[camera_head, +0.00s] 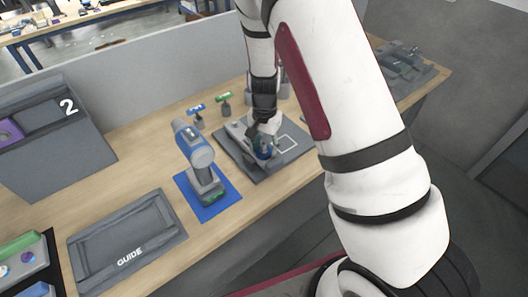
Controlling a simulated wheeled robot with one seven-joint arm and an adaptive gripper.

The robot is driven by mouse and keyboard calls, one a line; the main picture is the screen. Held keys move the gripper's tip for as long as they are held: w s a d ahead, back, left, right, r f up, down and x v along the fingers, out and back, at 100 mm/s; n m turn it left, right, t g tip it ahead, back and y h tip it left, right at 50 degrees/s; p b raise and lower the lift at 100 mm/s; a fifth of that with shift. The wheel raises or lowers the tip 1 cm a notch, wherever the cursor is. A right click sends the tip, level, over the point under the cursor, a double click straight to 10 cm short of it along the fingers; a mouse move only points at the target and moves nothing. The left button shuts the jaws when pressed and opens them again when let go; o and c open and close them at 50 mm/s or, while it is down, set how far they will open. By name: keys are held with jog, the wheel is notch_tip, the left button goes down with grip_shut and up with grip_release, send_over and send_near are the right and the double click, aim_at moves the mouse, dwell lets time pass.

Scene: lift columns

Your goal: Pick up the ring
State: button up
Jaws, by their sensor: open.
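My gripper (261,138) hangs at the end of my arm, pointing down over a grey fixture plate (291,157) on the wooden bench. It is open. A small blue round part (264,154), which may be the ring, shows right at the fingertips. It is partly hidden by the gripper, and I cannot tell whether the fingers touch it or are around it.
A blue-grey power drill (199,160) stands on a blue mat (221,207) left of the plate. A grey GUIDE tray (128,238) lies nearer left. A bin marked 2 (60,150) and a grey partition (160,68) border the bench. Small blue (196,110) and green-topped (224,99) items stand behind.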

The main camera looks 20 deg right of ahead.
jog(key=c, duration=0.9)
jog(key=shift+c, duration=0.2)
notch_tip(320, 180, up, 10)
jog(key=shift+r+b, duration=0.25)
jog(key=shift+b, duration=0.15)
